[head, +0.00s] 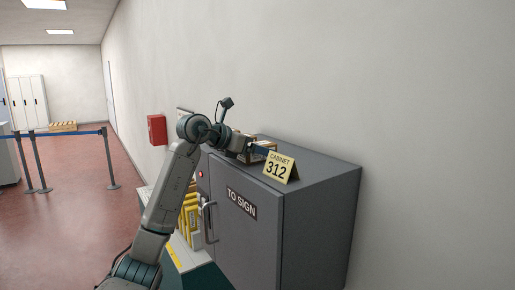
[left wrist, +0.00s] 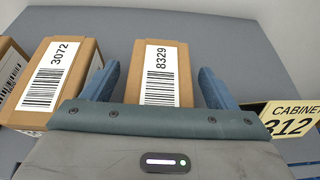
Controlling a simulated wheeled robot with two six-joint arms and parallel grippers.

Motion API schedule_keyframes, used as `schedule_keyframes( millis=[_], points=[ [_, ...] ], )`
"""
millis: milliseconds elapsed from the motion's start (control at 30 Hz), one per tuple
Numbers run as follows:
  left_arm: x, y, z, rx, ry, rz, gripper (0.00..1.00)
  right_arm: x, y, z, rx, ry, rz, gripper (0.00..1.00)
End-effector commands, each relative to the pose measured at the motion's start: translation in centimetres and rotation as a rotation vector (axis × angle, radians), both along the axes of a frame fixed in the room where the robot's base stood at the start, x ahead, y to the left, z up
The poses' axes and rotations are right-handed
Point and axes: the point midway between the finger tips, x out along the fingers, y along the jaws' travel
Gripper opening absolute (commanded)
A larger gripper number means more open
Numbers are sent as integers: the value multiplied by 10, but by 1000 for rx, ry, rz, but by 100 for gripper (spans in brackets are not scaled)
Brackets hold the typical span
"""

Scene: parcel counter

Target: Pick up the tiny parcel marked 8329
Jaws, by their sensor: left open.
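The small brown parcel marked 8329 (left wrist: 160,70) lies on top of the grey cabinet (head: 318,172). It carries a white label with a barcode. My left gripper (left wrist: 158,85) is open, with one blue finger on each side of this parcel; I see a gap on the right, and cannot tell whether the left finger touches. The gripper body hides the parcel's near end. In the head view my left arm reaches over the cabinet top, and the gripper there (head: 258,149) partly covers the parcels. My right gripper is not in view.
A parcel marked 3072 (left wrist: 57,80) lies just left, with another parcel (left wrist: 10,72) at the left edge. A yellow sign reading CABINET 312 (head: 280,167) stands right of the gripper. The wall rises behind the cabinet. The cabinet top beyond the parcels is clear.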

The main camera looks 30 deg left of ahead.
Motion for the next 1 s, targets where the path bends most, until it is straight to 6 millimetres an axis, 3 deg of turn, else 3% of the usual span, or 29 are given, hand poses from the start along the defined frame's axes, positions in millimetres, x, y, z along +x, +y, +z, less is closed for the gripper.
schedule_keyframes(
  millis=[133, 400, 767, 1000],
  points=[
    [0, 0, -1, 0, 0, 0, 78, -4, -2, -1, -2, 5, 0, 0],
    [0, 0, 0, 0, 0, 0, 26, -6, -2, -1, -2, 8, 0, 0],
    [0, 0, 4, -1, -2, 0, 26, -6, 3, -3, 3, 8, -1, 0],
    [-1, -1, 27, -2, -6, -1, 26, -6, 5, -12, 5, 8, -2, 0]
  ],
)
